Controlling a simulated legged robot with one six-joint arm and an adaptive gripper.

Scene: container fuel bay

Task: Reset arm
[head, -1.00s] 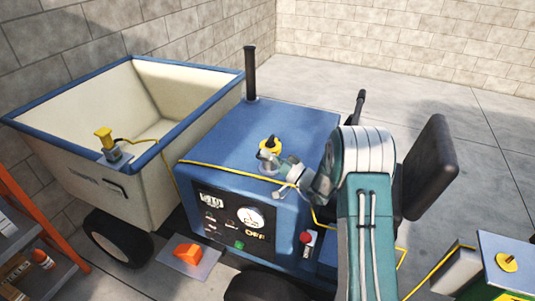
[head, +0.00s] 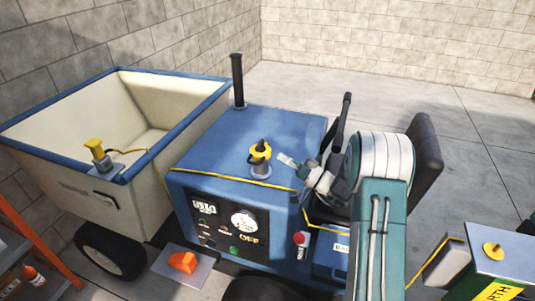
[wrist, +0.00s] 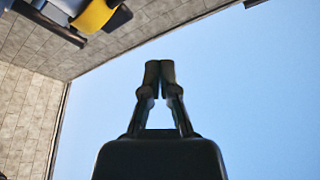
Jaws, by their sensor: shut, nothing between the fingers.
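My gripper (head: 285,160) shows in the head view at the end of my arm, just right of the yellow-and-black cap fitting (head: 260,152) on top of the blue machine (head: 215,150). A small gap shows between them in the picture. In the wrist view my gripper (wrist: 159,68) has its two fingertips together, with nothing between them. Behind the fingers there is a plain pale blue expanse. A yellow and dark object (wrist: 97,14) is cut off at the top left; I cannot tell what it is.
A cream bin with a blue rim (head: 172,135) stands left, with a yellow-topped fitting (head: 95,150) on its edge. A black seat back (head: 424,155) stands right of my arm. An orange pedal (head: 183,262) lies in front.

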